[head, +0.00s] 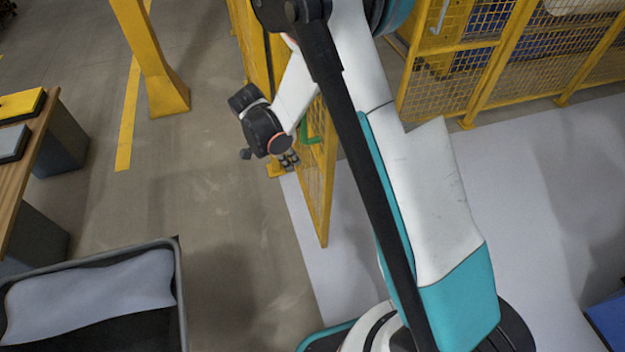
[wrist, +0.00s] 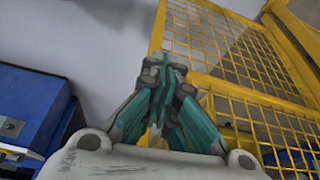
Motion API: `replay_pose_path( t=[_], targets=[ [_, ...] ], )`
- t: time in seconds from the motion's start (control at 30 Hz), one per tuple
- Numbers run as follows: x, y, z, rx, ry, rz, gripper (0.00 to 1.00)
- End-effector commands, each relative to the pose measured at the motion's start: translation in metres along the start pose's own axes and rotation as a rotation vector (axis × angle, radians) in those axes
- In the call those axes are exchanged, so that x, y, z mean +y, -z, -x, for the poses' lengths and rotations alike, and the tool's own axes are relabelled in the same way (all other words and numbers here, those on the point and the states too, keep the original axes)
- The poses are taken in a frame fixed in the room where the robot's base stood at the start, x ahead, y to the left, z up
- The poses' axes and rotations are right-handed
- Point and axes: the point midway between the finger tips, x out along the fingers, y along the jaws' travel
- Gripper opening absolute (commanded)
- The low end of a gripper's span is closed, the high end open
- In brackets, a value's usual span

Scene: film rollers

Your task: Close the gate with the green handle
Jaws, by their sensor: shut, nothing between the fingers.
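The yellow mesh gate (head: 322,190) stands swung out from the fence line in the head view, at the edge between the brown floor and the pale floor. Its green handle (head: 309,130) shows partly behind my arm. My gripper (head: 289,161) is shut and empty, just left of the gate and close below the handle. I cannot tell whether it touches the gate. In the wrist view my shut gripper (wrist: 165,65) points toward a yellow mesh panel (wrist: 225,45). The green handle is not distinguishable there.
Yellow fencing (head: 470,75) stands at the back right, with pale floor before it. A yellow post (head: 155,60) stands at the back left. A bin (head: 176,285) and a wooden table (head: 22,170) are at left. A blue unit (wrist: 35,105) shows in the wrist view.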

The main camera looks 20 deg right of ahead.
Motion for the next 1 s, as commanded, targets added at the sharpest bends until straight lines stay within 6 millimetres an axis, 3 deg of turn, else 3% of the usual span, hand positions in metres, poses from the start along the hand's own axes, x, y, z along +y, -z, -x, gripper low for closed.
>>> replay_pose_path(
  t=[0.1, 0.37, 0.87, 1.0],
  targets=[
    [-0.001, -0.011, -0.018, 0.017, -0.018, -0.054, 0.00],
    [0.000, -0.015, -0.039, 0.027, -0.028, -0.088, 0.00],
    [0.002, -0.013, -0.132, 0.027, -0.027, -0.087, 0.00],
    [0.005, 0.009, -0.136, 0.027, -0.028, -0.088, 0.00]
  ],
)
